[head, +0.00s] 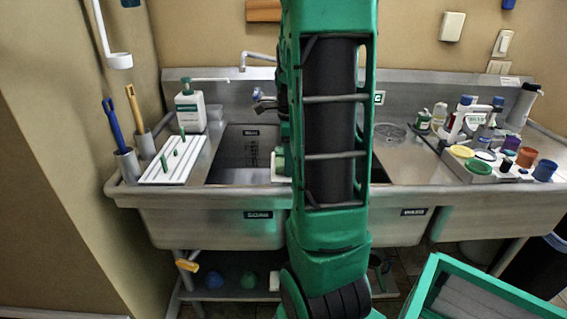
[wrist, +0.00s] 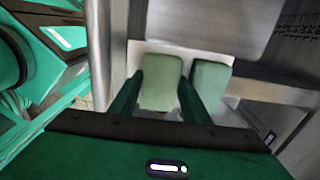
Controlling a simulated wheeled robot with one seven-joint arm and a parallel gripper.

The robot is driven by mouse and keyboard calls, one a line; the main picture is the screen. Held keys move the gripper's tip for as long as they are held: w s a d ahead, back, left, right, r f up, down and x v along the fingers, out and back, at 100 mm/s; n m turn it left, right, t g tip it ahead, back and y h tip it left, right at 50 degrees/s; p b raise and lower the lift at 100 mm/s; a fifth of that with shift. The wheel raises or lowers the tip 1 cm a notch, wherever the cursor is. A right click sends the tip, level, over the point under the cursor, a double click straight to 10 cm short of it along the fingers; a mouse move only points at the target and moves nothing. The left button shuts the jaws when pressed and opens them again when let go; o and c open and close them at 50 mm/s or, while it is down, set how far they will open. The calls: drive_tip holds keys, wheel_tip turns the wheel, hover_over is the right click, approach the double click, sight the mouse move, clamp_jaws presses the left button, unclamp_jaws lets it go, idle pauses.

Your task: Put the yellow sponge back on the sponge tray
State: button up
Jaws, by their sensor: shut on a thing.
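In the wrist view, a pale yellowish-green sponge (wrist: 160,80) is between the two fingers of my gripper (wrist: 160,98), which is shut on it. A second, greener sponge (wrist: 210,80) stands just right of it, outside the fingers. A white tray (wrist: 150,47) shows behind and around both sponges. Whether the held sponge touches the tray is hard to tell.
The steel double sink (head: 255,222) runs across the scene. A white peg board (head: 174,160), a soap bottle (head: 190,106) and brushes (head: 138,108) stand at left. Bottles and coloured cups (head: 500,155) crowd the right. A green-rimmed crate (head: 470,285) is at lower right.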

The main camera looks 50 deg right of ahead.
drive_tip(key=shift+s+f, duration=0.1)
drive_tip(key=shift+f, duration=0.25)
drive_tip(key=shift+s+a+f, duration=0.1)
drive_tip(key=shift+f, duration=0.1)
drive_tip(key=o, duration=0.7)
drive_tip(key=shift+s+f, duration=0.1)
drive_tip(key=shift+o, duration=0.2)
drive_tip(key=shift+w+r, duration=0.25)
drive_tip(key=shift+r, duration=0.2)
wheel_tip(320, 180, up, 12)
drive_tip(key=s+a+f+n, duration=0.4)
drive_tip(key=s+a+n, duration=0.3)
drive_tip(key=a+n, duration=0.2)
drive_tip(key=s+a+f+n, duration=0.4)
drive_tip(key=s+a+n, duration=0.4)
drive_tip(key=n, duration=0.4)
drive_tip(key=shift+a+f+n, duration=0.3)
drive_tip(key=shift+a, duration=0.55)
